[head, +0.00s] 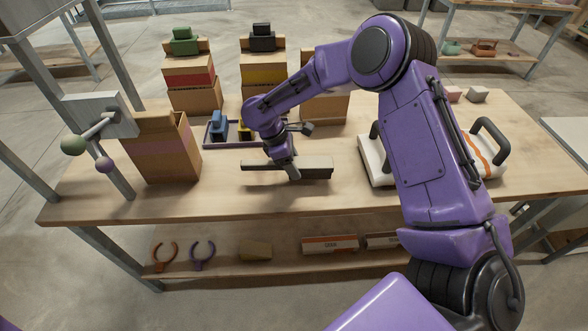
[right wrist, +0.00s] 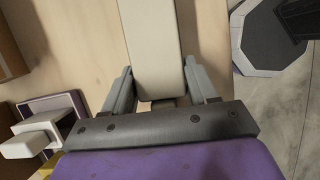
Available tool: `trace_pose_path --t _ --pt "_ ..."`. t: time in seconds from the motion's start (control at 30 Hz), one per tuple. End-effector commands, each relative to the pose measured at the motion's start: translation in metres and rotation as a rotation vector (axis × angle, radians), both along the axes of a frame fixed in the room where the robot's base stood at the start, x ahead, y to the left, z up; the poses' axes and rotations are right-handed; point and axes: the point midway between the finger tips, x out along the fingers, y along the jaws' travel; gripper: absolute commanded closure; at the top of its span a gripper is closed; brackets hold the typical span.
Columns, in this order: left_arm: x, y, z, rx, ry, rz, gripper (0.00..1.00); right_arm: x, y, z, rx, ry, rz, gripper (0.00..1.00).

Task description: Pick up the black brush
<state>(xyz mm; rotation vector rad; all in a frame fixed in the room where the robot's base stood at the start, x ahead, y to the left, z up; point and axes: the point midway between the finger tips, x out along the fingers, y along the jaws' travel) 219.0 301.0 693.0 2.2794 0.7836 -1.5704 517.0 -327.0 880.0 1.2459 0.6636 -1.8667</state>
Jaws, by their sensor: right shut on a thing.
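The brush (head: 315,163) is a long bar with a pale grey-beige top and a dark lower side. It lies crosswise near the middle of the wooden table in the head view. In the right wrist view, the pale bar (right wrist: 154,45) runs away between the two grey fingers of the right gripper (right wrist: 162,92). I cannot tell whether the bar touches the table. My left gripper is not in view.
An open cardboard box (head: 160,155) stands left. Behind are a purple tray (head: 211,146) with a blue item (head: 219,124) and a yellow item, and coloured boxes (head: 190,78). A white bag (head: 376,160) with dark handles lies right. The table front is clear.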

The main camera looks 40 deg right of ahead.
Motion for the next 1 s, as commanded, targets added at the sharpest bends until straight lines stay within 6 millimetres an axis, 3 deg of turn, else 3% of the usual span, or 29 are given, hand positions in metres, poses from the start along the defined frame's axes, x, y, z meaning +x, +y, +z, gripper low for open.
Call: trace_pose_path --t 0.2,0.4,0.5,0.67,0.9,0.93,1.0 --pt "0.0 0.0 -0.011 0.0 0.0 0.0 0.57 -0.01 0.049 0.058 -0.004 -0.007 0.007 0.82" --pt "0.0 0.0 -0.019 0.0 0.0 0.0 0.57 -0.024 0.104 0.082 -0.002 -0.004 0.005 0.82" --pt "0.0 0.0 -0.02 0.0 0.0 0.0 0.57 -0.028 0.121 0.09 -0.003 -0.002 0.005 0.82" --pt "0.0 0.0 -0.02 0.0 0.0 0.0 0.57 -0.031 0.135 0.096 0.0 0.0 0.003 0.82" --pt "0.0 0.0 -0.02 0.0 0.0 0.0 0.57 -0.032 0.136 0.097 0.0 0.0 0.002 0.82" --pt "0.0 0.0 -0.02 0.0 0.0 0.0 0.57 -0.032 0.136 0.097 0.0 0.0 0.002 0.46" --pt "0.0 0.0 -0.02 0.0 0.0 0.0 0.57 -0.031 0.136 0.097 0.0 0.0 0.002 0.67"
